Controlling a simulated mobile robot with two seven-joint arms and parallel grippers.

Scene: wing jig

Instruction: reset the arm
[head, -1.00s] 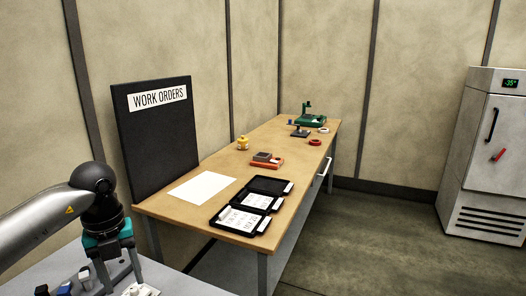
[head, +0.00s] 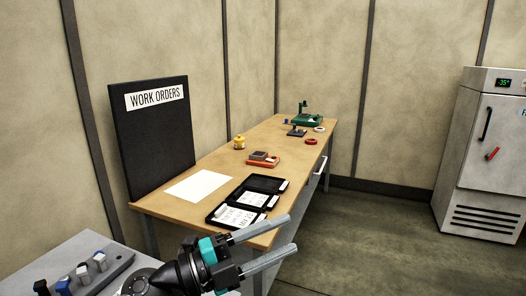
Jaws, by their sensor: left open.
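My left gripper (head: 278,242) shows at the bottom middle of the head view. Its two grey fingers point right and slightly up, spread apart with nothing between them. Its teal and black wrist overlaps the view of the wooden bench's (head: 230,191) near corner. I cannot tell how far the fingers are from the bench. My right gripper is not in view.
A freezer (head: 489,155) stands right. Floor between is clear.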

